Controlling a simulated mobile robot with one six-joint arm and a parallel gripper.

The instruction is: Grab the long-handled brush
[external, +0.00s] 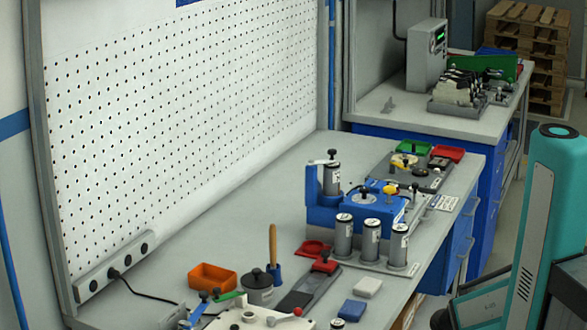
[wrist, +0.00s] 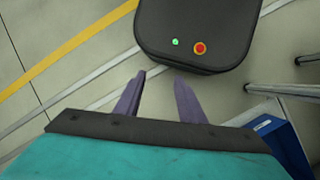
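The long-handled brush (external: 273,242) has a tan wooden handle that stands upright on the workbench. Its lower end is in a small blue holder or base (external: 274,274); its bristles cannot be made out. It stands beside a grey pot with a dark lid (external: 259,289). My gripper (wrist: 161,77) shows in the wrist view with its two fingers apart and nothing between them. It hangs over the floor, away from the bench top. The brush is not in the wrist view, and my gripper's fingers are not seen in the external view.
An orange bin (external: 212,277) lies left of the brush, and a red clamp block (external: 325,262) lies to its right. Grey cylinders (external: 369,244) and a blue fixture (external: 372,214) stand farther right. A pegboard (external: 180,110) rises behind.

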